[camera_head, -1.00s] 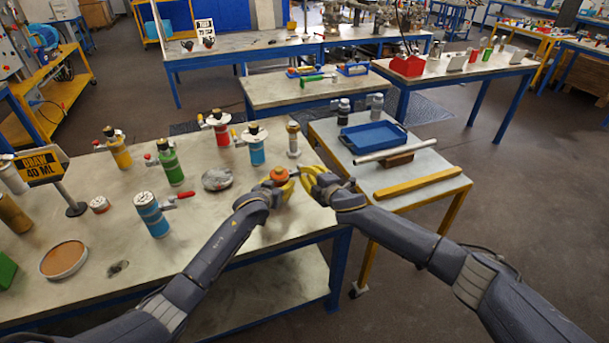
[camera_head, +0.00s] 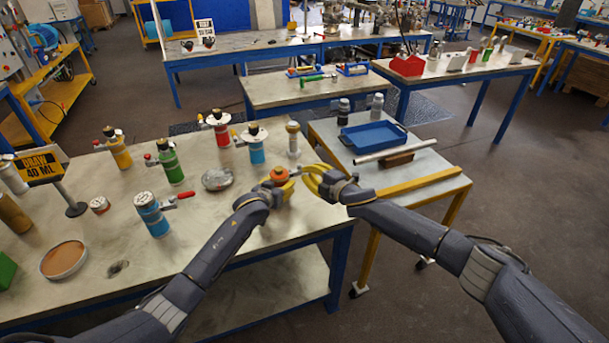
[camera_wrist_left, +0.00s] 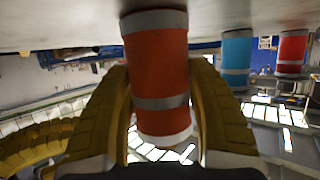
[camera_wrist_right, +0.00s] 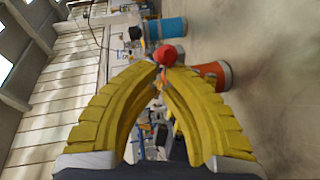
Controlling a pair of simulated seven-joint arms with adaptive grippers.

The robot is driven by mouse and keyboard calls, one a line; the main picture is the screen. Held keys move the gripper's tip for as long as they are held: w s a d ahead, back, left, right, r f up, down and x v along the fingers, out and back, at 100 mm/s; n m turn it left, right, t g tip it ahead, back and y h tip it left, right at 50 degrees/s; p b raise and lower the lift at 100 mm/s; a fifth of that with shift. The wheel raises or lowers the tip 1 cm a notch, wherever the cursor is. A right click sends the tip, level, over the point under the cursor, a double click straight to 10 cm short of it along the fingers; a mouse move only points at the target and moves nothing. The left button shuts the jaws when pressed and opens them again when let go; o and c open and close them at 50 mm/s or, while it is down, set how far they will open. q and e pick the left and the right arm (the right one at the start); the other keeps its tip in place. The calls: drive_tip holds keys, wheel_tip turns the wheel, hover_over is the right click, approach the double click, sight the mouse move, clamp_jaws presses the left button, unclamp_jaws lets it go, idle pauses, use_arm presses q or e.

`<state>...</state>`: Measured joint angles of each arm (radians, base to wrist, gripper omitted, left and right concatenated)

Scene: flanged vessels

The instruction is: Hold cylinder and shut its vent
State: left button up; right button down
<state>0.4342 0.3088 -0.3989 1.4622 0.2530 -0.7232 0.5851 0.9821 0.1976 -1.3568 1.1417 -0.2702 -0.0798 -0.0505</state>
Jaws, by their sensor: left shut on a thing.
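The orange cylinder (camera_head: 279,176) stands near the right edge of the main table. It also shows in the left wrist view (camera_wrist_left: 160,72), with grey bands, and in the right wrist view (camera_wrist_right: 213,75). My left gripper (camera_head: 283,189) is shut around its body, one finger on each side. My right gripper (camera_head: 306,180) is just right of it. In the right wrist view its fingertips are close together at a red knob (camera_wrist_right: 165,55), beside the orange cylinder. I cannot tell whether they touch the knob. The vent's setting is not clear.
Blue (camera_head: 256,147), red (camera_head: 220,130) and green (camera_head: 171,167) vessels stand behind and left on the table. Another blue vessel (camera_head: 152,216) with a red-handled lever stands nearer. A side table to the right holds a blue tray (camera_head: 373,138) and a yellow bar (camera_head: 417,182).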

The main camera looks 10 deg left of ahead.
drive_tip(key=shift+w+d+n+g+y, duration=0.25)
drive_tip(key=shift+n+g+y, duration=0.2)
drive_tip(key=shift+n+g, duration=0.1)
drive_tip(key=shift+w+d+n+g+y, duration=0.2)
drive_tip(key=shift+w+n+g+y, duration=0.05)
drive_tip(key=shift+n+g+y, duration=0.25)
idle(0.8)
drive_tip(key=shift+w+d, duration=0.3)
drive_tip(key=shift+w, duration=0.2)
idle(2.1)
